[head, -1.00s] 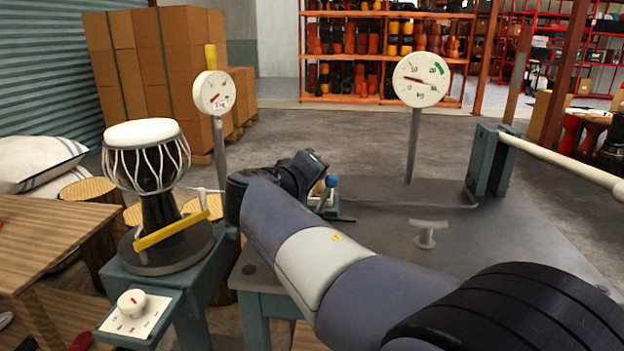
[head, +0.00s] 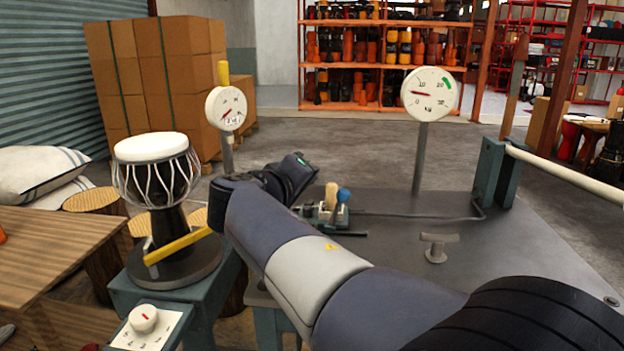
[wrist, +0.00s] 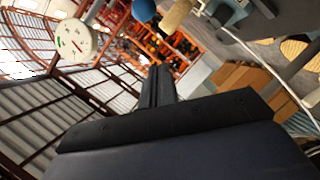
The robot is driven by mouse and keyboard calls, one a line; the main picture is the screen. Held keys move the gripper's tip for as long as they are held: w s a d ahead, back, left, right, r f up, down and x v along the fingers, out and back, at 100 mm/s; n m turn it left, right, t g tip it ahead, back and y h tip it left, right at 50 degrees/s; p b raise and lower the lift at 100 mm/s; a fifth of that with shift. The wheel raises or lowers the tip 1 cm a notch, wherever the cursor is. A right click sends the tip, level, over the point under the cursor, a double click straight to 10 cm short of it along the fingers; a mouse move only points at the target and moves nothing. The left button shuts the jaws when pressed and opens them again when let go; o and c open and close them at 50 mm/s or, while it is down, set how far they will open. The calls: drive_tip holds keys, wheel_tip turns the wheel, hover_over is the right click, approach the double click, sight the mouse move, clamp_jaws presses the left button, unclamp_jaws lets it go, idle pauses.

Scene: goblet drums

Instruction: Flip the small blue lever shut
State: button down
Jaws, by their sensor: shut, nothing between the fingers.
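The small blue lever, with a round blue knob (head: 343,195), stands on a teal fixture on the grey table, beside a tan handle (head: 331,194). The knob (wrist: 144,10) and the tan handle (wrist: 176,15) also show at the top edge of the wrist view, which is turned nearly upside down. My gripper (wrist: 158,86) is shut and empty, its dark fingers together in the middle of the wrist view. In the head view my dark wrist end is left of the knob and apart from it. The lever's lower part is hard to make out.
A dial gauge (head: 430,93) on a post stands behind the lever, and another (head: 226,108) stands left. A goblet drum (head: 164,185) sits on a turntable at left with a yellow bar (head: 180,245). A small grey T-shaped stand (head: 437,248) is at right, with bare tabletop around it.

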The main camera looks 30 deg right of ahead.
drive_tip(key=p+v, duration=0.1)
drive_tip(key=v, duration=0.6)
drive_tip(key=shift+s+a, duration=0.15)
drive_tip(key=shift+a, duration=0.15)
drive_tip(key=shift+f, duration=0.1)
